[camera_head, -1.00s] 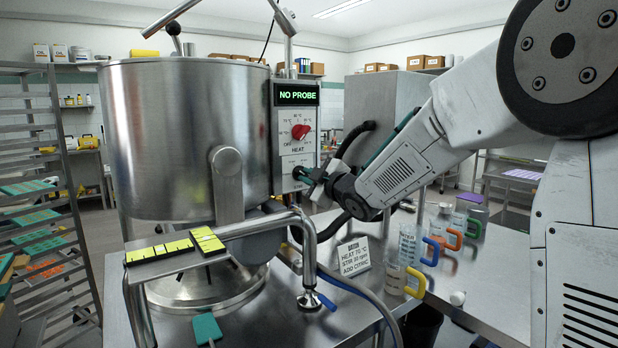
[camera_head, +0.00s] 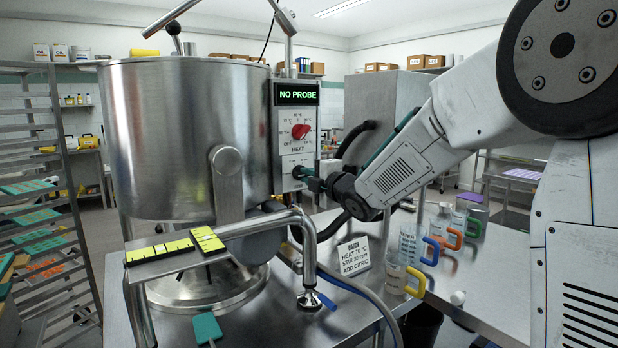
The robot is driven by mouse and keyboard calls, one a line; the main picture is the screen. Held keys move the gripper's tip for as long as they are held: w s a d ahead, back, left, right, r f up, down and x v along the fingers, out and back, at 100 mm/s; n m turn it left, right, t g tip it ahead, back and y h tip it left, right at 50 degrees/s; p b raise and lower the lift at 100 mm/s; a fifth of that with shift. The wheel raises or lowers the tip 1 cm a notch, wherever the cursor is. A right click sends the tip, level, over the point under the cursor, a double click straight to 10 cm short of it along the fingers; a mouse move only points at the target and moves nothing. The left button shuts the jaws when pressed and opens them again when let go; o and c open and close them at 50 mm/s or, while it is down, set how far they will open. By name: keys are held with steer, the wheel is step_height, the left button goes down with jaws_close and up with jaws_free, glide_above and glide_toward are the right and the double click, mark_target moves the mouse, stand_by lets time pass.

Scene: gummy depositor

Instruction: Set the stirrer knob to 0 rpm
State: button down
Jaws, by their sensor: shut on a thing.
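The control panel (camera_head: 286,124) stands on the right side of the large steel kettle (camera_head: 165,135). Its display (camera_head: 297,94) reads NO PROBE in green. The red HEAT knob (camera_head: 300,131) is in plain view on the panel. Below it is a second dial plate (camera_head: 290,164), partly covered by my gripper. My gripper (camera_head: 302,172) is shut on the stirrer knob at this lower dial. The knob itself is hidden by the jaws, so its setting cannot be read.
A card (camera_head: 353,256) reads HEAT 70 °C, STIR 30 rpm, ADD CITRIC. Jugs with coloured handles (camera_head: 405,262) stand on the steel bench to the right. A bent steel pipe (camera_head: 306,245) and hoses lie below the panel.

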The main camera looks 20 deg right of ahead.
stand_by(0.4)
steer(key=c, duration=1.5)
jaws_free()
steer(key=shift+o, duration=0.2)
steer(key=v, duration=0.7)
steer(key=shift+s, duration=0.4)
